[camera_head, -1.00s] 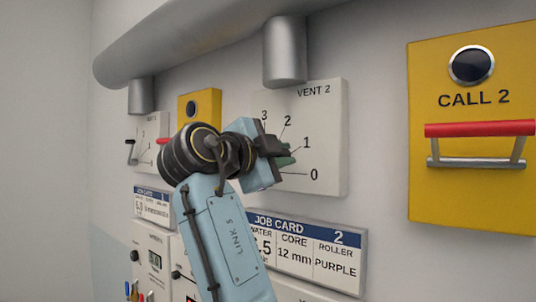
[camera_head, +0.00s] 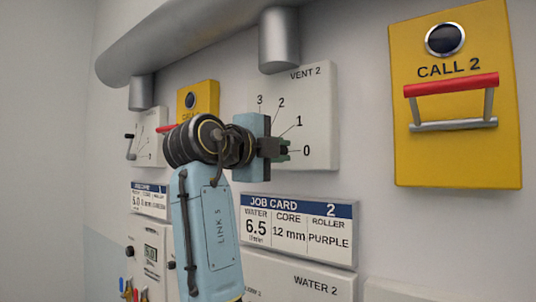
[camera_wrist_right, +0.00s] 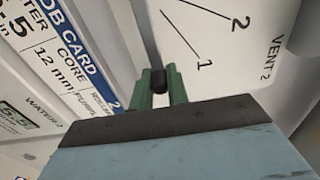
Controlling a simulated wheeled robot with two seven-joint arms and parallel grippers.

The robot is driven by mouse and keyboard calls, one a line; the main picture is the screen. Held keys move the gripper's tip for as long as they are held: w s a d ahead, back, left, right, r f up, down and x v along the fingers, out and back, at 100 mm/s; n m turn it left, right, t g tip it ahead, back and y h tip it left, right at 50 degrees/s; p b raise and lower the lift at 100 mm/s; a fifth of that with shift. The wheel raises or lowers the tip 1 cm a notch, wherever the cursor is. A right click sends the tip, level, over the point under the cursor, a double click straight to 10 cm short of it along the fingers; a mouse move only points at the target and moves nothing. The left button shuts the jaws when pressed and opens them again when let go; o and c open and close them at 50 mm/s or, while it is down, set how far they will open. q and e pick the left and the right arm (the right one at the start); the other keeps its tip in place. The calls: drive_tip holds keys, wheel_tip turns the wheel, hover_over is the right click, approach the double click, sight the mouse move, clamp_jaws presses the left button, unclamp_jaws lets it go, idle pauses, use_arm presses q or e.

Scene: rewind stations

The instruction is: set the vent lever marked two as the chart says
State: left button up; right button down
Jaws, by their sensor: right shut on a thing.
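The VENT 2 panel (camera_head: 318,95) is a white plate on the wall with marks 0, 1, 2 and 3. My right gripper (camera_head: 284,150) is at the panel, level with the 0 mark. In the right wrist view its green fingertips (camera_wrist_right: 162,88) are shut on the dark end of the vent 2 lever (camera_wrist_right: 159,80). The lever's pivot is hidden in the head view behind the gripper. The job card 2 (camera_head: 300,230) below reads water 6.5, core 12 mm, roller purple. No vent chart is readable. My left gripper is not in view.
A yellow CALL 2 panel (camera_head: 460,130) with a red-topped handle (camera_head: 450,84) is at the right. A grey pipe (camera_head: 190,45) runs above. Another vent panel (camera_head: 152,122) and job card (camera_head: 150,198) are further left. The WATER 2 panel (camera_head: 315,284) is below.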

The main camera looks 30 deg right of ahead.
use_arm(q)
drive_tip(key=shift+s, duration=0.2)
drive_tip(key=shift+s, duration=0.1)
use_arm(e)
drive_tip(key=c, duration=1.4)
unclamp_jaws()
drive_tip(key=shift+o, duration=0.2)
